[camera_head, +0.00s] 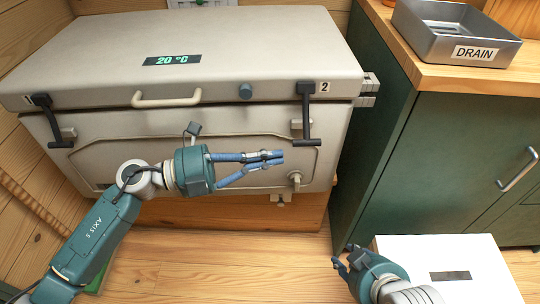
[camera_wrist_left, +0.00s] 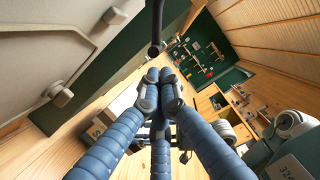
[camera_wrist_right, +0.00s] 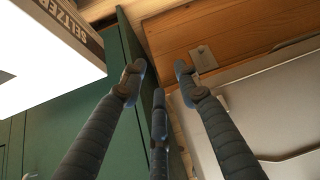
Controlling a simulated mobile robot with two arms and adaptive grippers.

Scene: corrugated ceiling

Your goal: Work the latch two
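Latch 2 (camera_head: 305,112) is a black arm on the right front of the beige cooler box (camera_head: 210,120), beside the label "2". It hangs down over the lid seam and ends in a short crossbar. My left gripper (camera_head: 281,158) is just below and left of that crossbar, its blue fingers pointing right. In the left wrist view its fingertips (camera_wrist_left: 158,88) are together with nothing seen between them. A black bar (camera_wrist_left: 156,30), apparently the latch handle, is just ahead; contact cannot be told. My right gripper (camera_head: 343,258) is low at the right, open and empty, fingers apart (camera_wrist_right: 158,82).
Latch 1 (camera_head: 44,118) hangs at the cooler's left front. A lid handle (camera_head: 166,101) and drain tap (camera_head: 295,180) protrude from the cooler. A green cabinet (camera_head: 450,165) stands at right, with a white box (camera_head: 450,265) before it. Wooden floor (camera_head: 230,240) is clear in front.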

